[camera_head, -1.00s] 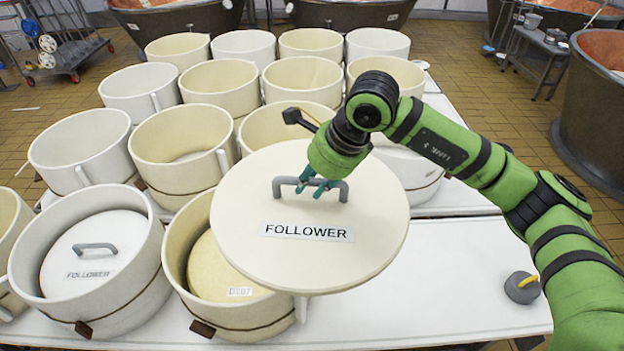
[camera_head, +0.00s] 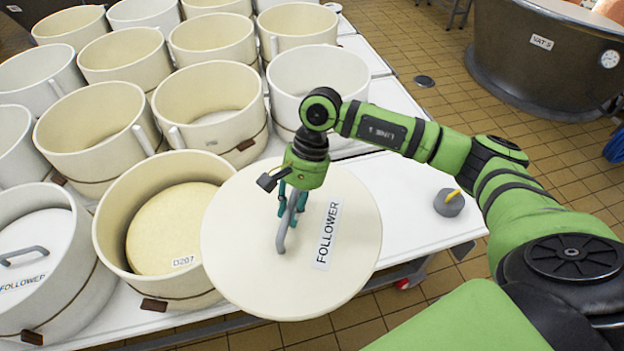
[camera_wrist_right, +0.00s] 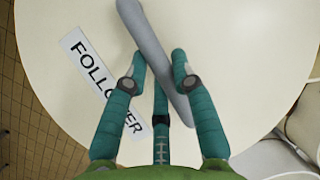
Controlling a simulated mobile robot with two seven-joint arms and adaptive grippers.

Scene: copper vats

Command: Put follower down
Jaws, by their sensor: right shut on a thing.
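The follower (camera_head: 236,245) is a round cream disc with a grey handle (camera_head: 283,232) and a "FOLLOWER" label. My right gripper (camera_head: 290,207) is shut on that handle from above; the handle and the teal fingers (camera_wrist_right: 157,75) also show in the right wrist view. The disc appears held above the table's front edge, right of a mould (camera_head: 115,232) with a cheese marked D207 (camera_head: 160,240) in it. The disc covers part of the table; its gap to the surface cannot be told. My left gripper is not in view.
Several cream moulds (camera_head: 210,105) crowd the table (camera_head: 400,205) at left and back. Another mould at left holds a second follower (camera_head: 35,240). A grey weight (camera_head: 448,202) with a yellow handle stands at the right edge. White table surface is clear between.

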